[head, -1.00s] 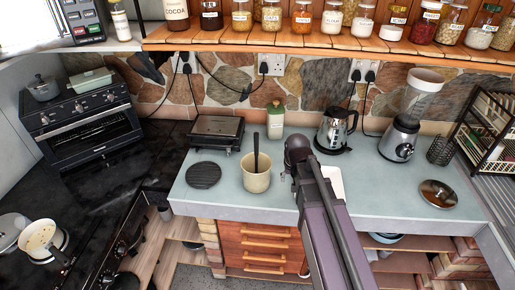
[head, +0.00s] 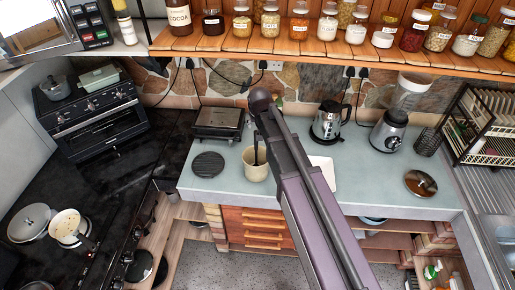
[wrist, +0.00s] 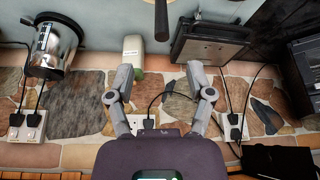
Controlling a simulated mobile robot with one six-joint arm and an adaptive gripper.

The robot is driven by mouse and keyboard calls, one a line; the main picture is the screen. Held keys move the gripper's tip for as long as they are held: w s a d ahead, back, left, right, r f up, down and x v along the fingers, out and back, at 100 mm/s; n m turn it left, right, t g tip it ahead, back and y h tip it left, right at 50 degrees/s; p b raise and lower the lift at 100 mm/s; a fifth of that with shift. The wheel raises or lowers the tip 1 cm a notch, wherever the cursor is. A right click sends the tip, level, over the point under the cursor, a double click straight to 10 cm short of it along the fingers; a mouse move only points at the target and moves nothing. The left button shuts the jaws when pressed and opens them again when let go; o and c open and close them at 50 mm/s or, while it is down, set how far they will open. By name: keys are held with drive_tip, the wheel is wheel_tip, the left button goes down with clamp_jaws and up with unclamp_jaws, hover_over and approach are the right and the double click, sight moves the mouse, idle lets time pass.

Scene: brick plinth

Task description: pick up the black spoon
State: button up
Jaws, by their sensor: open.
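The black spoon (head: 256,154) stands in a beige cup (head: 253,172) on the counter in the head view. Its handle sticks up above the rim, close beside my arm; its lower end is hidden in the cup. In the wrist view a dark handle, likely the spoon's, shows at the top edge (wrist: 161,18). My gripper (wrist: 160,72) is open and empty in the wrist view, its two fingers spread apart. The handle lies beyond the fingertips, not between them. In the head view my arm hides the gripper.
A black round trivet (head: 207,165) and a grill (head: 218,122) are left of the cup. A kettle (head: 328,120) and blender (head: 390,130) stand to the right.

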idle(0.4)
drive_tip(key=b+x, duration=0.8)
drive_tip(key=shift+f, duration=0.3)
drive_tip(key=shift+w+a, duration=0.1)
drive_tip(key=shift+f, duration=0.1)
idle(0.5)
drive_tip(key=b+x, duration=0.3)
drive_tip(key=shift+s, duration=0.2)
drive_tip(key=shift+b+x, duration=1.05)
drive_tip(key=shift+x, duration=0.05)
drive_tip(key=shift+a, duration=0.1)
clamp_jaws()
